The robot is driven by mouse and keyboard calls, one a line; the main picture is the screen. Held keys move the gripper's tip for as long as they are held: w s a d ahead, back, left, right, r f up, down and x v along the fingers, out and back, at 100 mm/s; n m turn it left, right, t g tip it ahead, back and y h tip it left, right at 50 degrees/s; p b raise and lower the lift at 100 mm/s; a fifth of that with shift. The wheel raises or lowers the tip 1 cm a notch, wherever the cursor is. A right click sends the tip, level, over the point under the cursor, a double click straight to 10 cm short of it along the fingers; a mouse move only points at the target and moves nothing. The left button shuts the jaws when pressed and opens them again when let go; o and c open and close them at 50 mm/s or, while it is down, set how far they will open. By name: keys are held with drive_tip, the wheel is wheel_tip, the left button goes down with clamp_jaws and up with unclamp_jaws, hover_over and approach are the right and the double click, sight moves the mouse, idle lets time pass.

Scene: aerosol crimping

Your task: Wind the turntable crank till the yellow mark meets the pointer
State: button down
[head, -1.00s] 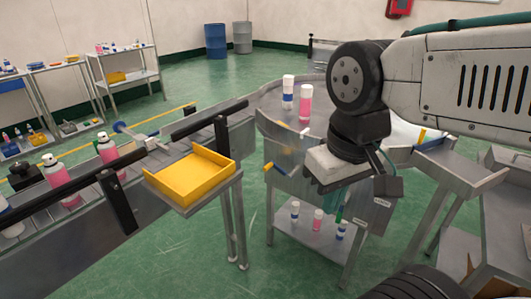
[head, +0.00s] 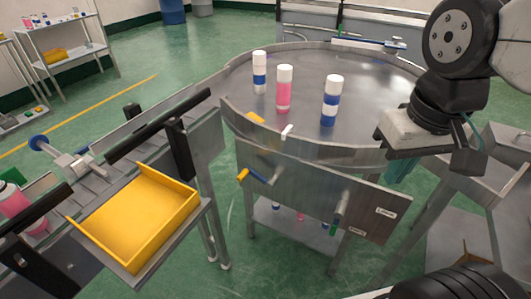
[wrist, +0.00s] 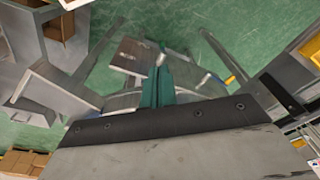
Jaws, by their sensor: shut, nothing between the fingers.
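The round steel turntable (head: 310,100) carries two blue-and-white cans and a pink-and-white can. A yellow mark (head: 256,118) is on its near-left rim. A white pointer (head: 287,131) stands at the near rim, a short way right of the mark; the two are apart. On the front panel is a crank with a yellow knob (head: 243,175) and blue arm; the knob also shows in the wrist view (wrist: 231,81). My gripper (head: 400,170) hangs right of the panel, shut and empty, clear of the crank. Its teal fingers show in the wrist view (wrist: 158,85).
A second handle, grey and green (head: 340,208), sticks out of the panel's right half, near small labels too blurred to read. A yellow tray (head: 135,220) on a stand and a conveyor are at left. Steel chutes (head: 497,165) are at right. Green floor lies between tray and turntable.

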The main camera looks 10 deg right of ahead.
drive_tip(key=w+a+m, duration=0.2)
drive_tip(key=w+a, duration=0.2)
drive_tip(key=w, duration=0.6)
drive_tip(key=m+y, duration=0.1)
drive_tip(key=m, duration=0.5)
hover_over(243, 173)
drive_tip(key=s+d, duration=0.1)
wheel_tip(243, 173, down, 8)
drive_tip(key=shift+g, duration=0.3)
drive_tip(key=f, duration=1.3)
drive_tip(key=shift+w+a+f, duration=0.25)
drive_tip(key=shift+w+a, duration=0.1)
drive_tip(key=shift+a, duration=0.05)
